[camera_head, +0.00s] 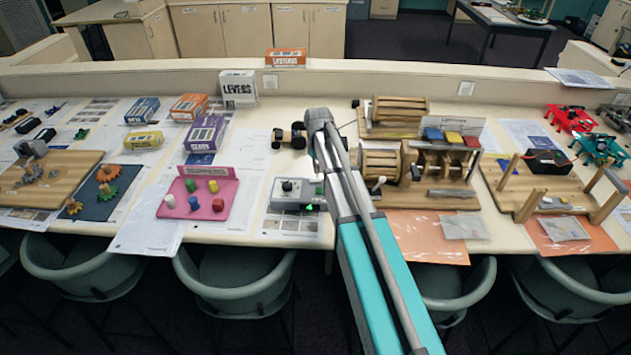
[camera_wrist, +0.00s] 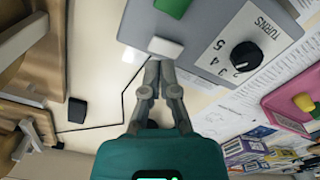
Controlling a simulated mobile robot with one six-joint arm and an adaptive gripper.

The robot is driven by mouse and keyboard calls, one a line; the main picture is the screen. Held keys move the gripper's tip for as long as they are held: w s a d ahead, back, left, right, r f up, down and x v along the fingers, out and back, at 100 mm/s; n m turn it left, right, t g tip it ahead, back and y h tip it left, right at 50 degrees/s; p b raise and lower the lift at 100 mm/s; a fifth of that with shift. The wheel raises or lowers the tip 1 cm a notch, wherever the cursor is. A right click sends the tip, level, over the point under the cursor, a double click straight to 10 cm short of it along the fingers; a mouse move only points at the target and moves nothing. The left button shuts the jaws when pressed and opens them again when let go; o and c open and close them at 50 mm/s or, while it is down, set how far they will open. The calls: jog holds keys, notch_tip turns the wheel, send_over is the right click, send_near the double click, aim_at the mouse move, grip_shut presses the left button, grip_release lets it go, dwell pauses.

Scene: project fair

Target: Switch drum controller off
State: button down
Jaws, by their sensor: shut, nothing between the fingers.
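The drum controller (camera_head: 286,206) is a small grey box near the table's front edge, just left of my arm in the head view. A green light shows on its right part. In the wrist view the box (camera_wrist: 205,45) fills the top, with a black knob (camera_wrist: 246,56) beside the word TURNS and numbers. A white switch-like block (camera_wrist: 165,47) and a green part (camera_wrist: 172,7) are on its left side. My gripper (camera_wrist: 160,62) is shut and empty, its fingertips at or very near the white block; contact is unclear. My arm hides the gripper in the head view.
A wooden drum machine (camera_head: 380,160) stands right of my arm. A pink board (camera_head: 225,200) with coloured pieces lies left of the controller. A small wheeled model (camera_head: 289,138) sits behind it. A dark cable (camera_wrist: 110,125) crosses the table in the wrist view.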

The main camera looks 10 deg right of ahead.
aim_at(318, 180)
jog(key=shift+f+b, duration=1.7)
jog(key=shift+b, duration=0.05)
dwell(1.8)
jog(key=shift+r, duration=0.1)
jog(key=shift+r+p, duration=3.4)
jog(key=shift+p, duration=0.15)
jog(key=s+a+f+m+b, duration=0.1)
jog(key=s+m, duration=0.2)
jog(key=s, duration=2.3)
jog(key=shift+a, duration=0.3)
jog(key=shift+f, duration=0.1)
